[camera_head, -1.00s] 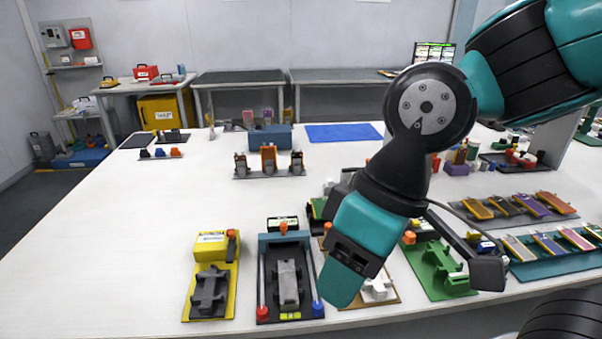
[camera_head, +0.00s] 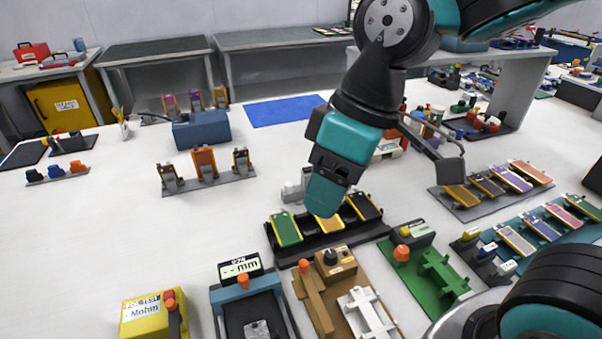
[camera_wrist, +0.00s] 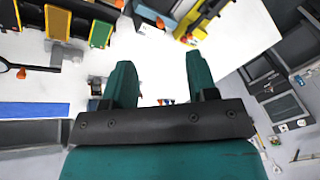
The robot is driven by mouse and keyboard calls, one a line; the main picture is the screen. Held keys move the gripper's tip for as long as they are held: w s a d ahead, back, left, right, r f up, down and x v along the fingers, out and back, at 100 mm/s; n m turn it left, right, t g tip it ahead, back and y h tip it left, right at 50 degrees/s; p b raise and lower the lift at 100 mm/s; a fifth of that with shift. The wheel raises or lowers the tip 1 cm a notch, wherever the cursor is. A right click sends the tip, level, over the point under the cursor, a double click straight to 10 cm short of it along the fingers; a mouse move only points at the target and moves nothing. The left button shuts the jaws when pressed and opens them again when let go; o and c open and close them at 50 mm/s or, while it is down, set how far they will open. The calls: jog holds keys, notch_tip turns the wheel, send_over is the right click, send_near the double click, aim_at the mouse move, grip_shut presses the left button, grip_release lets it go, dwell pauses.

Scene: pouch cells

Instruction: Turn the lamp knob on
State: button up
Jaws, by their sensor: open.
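A tan box with a dark round knob (camera_head: 330,258) on top stands at the back of a brown board (camera_head: 318,300) near the table's front. I take this for the lamp knob, but no lamp is clearly visible there. I cannot make out the knob's pointer or setting.
A yellow tester (camera_head: 145,318), a gauge with a "mm" display (camera_head: 240,268) and a green fixture (camera_head: 425,265) flank the brown board. Racks of coloured cells (camera_head: 490,190) lie to the right.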

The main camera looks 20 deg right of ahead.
jog(key=w+d+f+n+h+b, duration=0.15)
jog(key=w+n, duration=0.45)
jog(key=w, duration=1.3)
jog(key=n+h, duration=0.2)
jog(key=n, duration=0.3)
send_over(289, 184)
notch_tip(289, 184, down, 8)
notch_tip(289, 184, down, 16)
jog(key=shift+a+f+p, duration=0.1)
jog(key=shift+p, duration=0.25)
jog(key=c, duration=0.9)
